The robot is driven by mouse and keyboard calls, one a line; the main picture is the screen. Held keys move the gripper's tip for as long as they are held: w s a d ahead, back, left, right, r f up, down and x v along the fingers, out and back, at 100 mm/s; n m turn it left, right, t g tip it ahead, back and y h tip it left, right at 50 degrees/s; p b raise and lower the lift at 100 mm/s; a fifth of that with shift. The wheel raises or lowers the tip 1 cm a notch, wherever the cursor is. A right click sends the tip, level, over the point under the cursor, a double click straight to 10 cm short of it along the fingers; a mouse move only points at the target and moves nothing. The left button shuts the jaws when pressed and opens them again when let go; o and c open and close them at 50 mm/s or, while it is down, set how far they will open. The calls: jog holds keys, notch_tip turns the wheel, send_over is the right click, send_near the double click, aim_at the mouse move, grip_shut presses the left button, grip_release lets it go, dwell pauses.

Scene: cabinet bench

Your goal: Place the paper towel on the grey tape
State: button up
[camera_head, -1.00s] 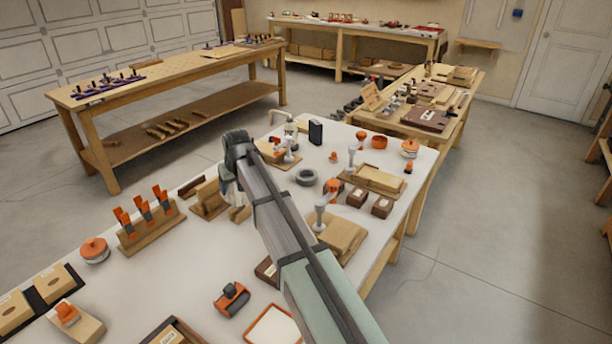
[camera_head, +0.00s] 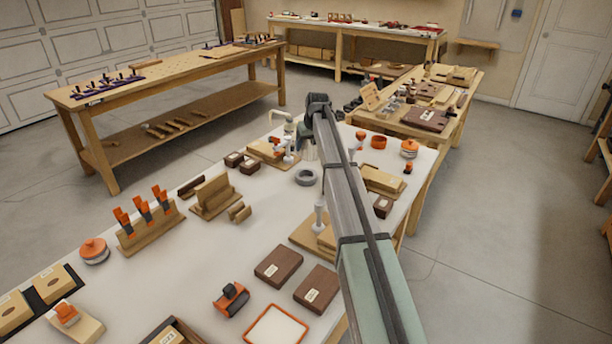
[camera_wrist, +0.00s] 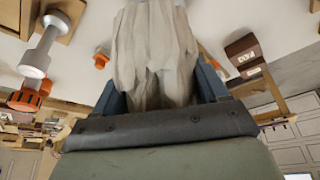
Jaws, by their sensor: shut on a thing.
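The paper towel (camera_wrist: 155,45) is a crumpled, whitish-grey bundle. My gripper (camera_wrist: 160,86) is shut on it, with one blue-grey finger on each side. In the head view, my gripper (camera_head: 306,136) is over the far part of the white bench, and a pale bit of the towel (camera_head: 308,152) shows below it. The grey tape (camera_head: 305,177) is a dark grey ring lying flat on the bench, just below the towel in the picture. I cannot tell the exact gap between them. The tape is not visible in the wrist view.
A wooden board with white-and-orange tools (camera_head: 272,150) stands close left of my gripper. Small dark boxes (camera_head: 248,166) lie left of the tape. A wooden block (camera_head: 382,180) is to the right.

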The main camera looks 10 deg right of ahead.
jog(key=shift+w+a+r+n, duration=0.15)
jog(key=shift+w+n, duration=0.15)
jog(key=shift+w, duration=0.6)
jog(key=shift+s+a+n+y, duration=0.15)
jog(key=shift+n+y, duration=0.15)
jog(key=shift+n, duration=0.6)
send_over(303, 172)
jog(key=s, duration=0.2)
jog(key=shift+w+d+f, duration=0.1)
jog(key=shift+d+f, duration=0.05)
jog(key=shift+f, duration=1.55)
jog(key=shift+s+d+f, duration=0.1)
jog(key=shift+d+f, duration=0.05)
jog(key=shift+f, duration=1.5)
jog(key=shift+w+d+f, duration=0.1)
jog(key=shift+d+f, duration=0.05)
jog(key=shift+f, duration=1.55)
jog(key=shift+f, duration=0.15)
jog(key=o, duration=1)
jog(key=v, duration=1.2)
jog(key=shift+w+d+r, duration=0.15)
jog(key=shift+d+r, duration=0.05)
jog(key=shift+r, duration=0.05)
